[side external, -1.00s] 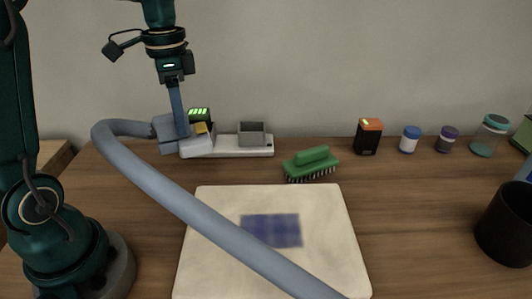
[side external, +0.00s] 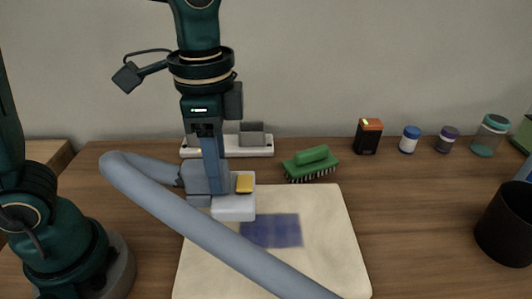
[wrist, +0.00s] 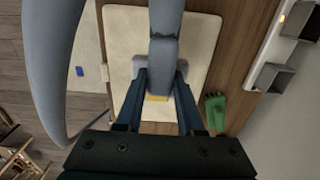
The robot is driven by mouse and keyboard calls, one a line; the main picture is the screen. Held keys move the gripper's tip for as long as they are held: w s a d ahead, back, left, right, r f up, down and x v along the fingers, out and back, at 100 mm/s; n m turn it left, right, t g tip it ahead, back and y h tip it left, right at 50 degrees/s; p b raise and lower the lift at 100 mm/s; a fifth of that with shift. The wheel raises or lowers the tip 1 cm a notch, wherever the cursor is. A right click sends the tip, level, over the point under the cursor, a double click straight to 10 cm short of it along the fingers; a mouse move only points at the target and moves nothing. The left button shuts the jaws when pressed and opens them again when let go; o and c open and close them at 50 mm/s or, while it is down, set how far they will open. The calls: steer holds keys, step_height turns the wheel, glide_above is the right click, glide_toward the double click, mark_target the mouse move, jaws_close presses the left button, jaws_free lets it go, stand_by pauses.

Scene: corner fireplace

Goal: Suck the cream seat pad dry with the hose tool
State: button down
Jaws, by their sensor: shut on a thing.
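The cream seat pad (side external: 335,235) lies flat on the wooden table with a dark blue, wet-looking patch (side external: 272,231) near its middle. My gripper (side external: 213,188) is shut on the hose tool (side external: 233,207), a grey head with a yellow button and a pale, clear-looking nozzle. The tool is at the pad's back left edge, left of and behind the patch; whether it touches the pad I cannot tell. Its thick grey hose (side external: 190,222) loops left and crosses in front of the pad, hiding part of it. The wrist view shows the tool (wrist: 155,68) between my fingers over the pad (wrist: 200,50).
A white dock (side external: 255,151) with a grey bin stands behind. A green brush (side external: 311,164) lies behind the pad. An orange-and-black box (side external: 368,136), small jars (side external: 409,139) and a black cup (side external: 507,225) stand to the right.

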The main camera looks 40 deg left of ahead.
steer(key=shift+f, duration=0.2)
steer(key=shift+f, duration=3.9)
steer(key=shift+w+d, duration=1.4)
steer(key=shift+w, duration=0.05)
steer(key=shift+w, duration=0.1)
steer(key=shift+w+d, duration=2.4)
steer(key=shift+d, duration=0.05)
steer(key=shift+s+a, duration=0.1)
steer(key=shift+s+a, duration=1.25)
